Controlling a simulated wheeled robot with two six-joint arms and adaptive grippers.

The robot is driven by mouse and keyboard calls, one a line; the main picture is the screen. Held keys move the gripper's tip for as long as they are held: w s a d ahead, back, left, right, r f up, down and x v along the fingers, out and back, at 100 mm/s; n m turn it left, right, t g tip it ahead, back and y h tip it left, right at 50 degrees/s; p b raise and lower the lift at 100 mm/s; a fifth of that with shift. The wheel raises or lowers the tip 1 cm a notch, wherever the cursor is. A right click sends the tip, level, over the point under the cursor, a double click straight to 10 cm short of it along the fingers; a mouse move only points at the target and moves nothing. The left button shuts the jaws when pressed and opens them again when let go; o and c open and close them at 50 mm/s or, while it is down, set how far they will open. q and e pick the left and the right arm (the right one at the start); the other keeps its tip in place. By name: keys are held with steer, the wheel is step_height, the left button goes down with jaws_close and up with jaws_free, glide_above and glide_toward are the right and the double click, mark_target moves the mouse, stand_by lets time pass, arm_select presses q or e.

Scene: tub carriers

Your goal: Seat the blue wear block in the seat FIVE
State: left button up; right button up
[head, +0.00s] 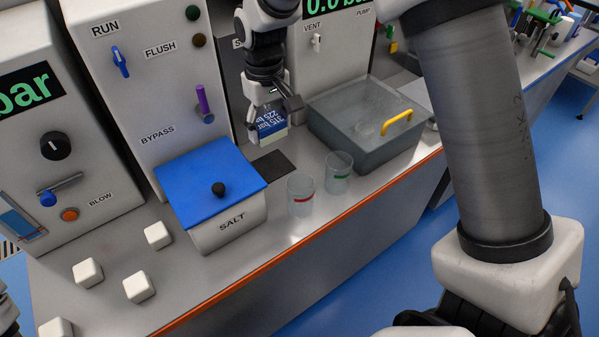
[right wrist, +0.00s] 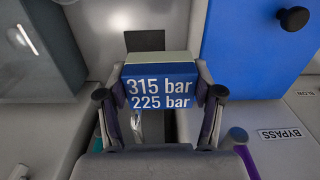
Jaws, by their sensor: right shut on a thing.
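My right gripper (head: 272,106) is shut on a blue block with a cream side (head: 268,125) and holds it above the bench. In the right wrist view the block (right wrist: 160,84) sits between the two fingers, and its blue face reads "315 bar 225 bar". Below it a dark square patch (head: 270,164) lies on the bench top; it also shows beyond the block in the right wrist view (right wrist: 145,40). I see no seat marked FIVE. My left gripper is not clearly in view.
A SALT bin with blue lid (head: 205,180) stands left of the block. Two clear cups (head: 301,198) and a grey tub with a yellow handle (head: 350,140) stand to the right. Several white cubes (head: 158,235) lie front left. Panels with switches and a purple lever (head: 202,102) rise behind.

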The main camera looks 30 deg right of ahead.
mark_target(278, 188)
steer(key=f, duration=0.5)
steer(key=f+p, duration=0.1)
steer(key=f, duration=1)
steer(key=shift+s+d+f, duration=0.2)
steer(key=shift+s+f, duration=0.05)
steer(key=shift+s, duration=0.1)
steer(key=shift+f, duration=0.15)
steer(key=shift+c, duration=0.7)
steer(key=o, duration=1.2)
steer(key=shift+w, duration=0.1)
